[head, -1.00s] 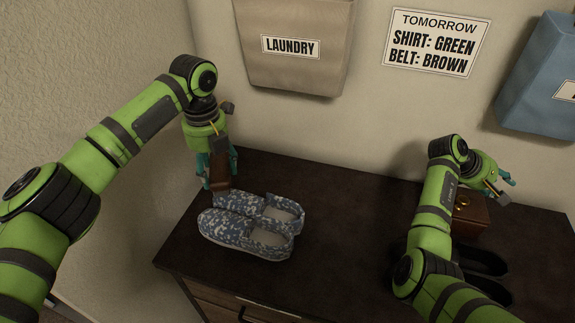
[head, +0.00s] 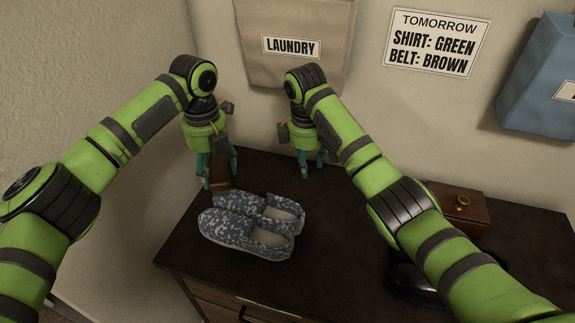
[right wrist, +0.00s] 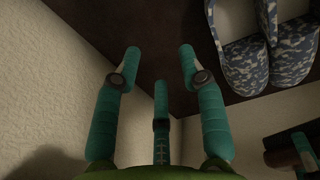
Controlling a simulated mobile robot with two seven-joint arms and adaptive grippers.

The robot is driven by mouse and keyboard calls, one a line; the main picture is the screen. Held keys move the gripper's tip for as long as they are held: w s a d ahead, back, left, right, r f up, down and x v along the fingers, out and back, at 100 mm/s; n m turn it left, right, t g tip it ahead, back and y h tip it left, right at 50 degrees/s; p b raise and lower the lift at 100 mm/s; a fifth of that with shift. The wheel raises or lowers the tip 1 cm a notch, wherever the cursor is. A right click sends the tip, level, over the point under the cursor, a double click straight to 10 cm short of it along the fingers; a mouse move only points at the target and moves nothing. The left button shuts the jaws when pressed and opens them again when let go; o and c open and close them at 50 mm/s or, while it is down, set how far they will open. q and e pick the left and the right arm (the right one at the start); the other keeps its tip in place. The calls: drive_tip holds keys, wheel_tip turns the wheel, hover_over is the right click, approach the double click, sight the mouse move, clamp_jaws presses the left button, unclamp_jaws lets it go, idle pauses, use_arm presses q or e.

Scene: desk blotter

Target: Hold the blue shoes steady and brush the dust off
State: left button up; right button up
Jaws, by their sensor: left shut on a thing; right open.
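The blue shoes (head: 245,236), a pair with a pale mottled pattern, lie side by side on the dark desk top. They also show at the upper right of the right wrist view (right wrist: 243,66). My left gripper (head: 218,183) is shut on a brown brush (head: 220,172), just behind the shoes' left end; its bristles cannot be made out. The brush shows partly in the right wrist view (right wrist: 283,157). My right gripper (head: 310,162) is open and empty, behind and right of the shoes, apart from them. Its fingers (right wrist: 159,58) stand apart in the right wrist view.
A wooden box (head: 455,208) with a brass knob stands on the desk (head: 320,255) at right. Black shoes (head: 410,280) lie partly hidden behind my right arm. A beige laundry bag (head: 295,70), a sign (head: 436,42) and a blue bag (head: 545,85) hang on the wall.

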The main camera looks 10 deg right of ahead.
drive_tip(key=r+g+y, duration=0.1)
hover_over(288, 200)
drive_tip(key=shift+w+a+f, duration=0.2)
drive_tip(key=shift+w+f, duration=0.15)
drive_tip(key=shift+f, duration=0.1)
drive_tip(key=f, duration=1)
drive_tip(key=shift+d+f, duration=0.25)
drive_tip(key=shift+f, duration=0.15)
clamp_jaws()
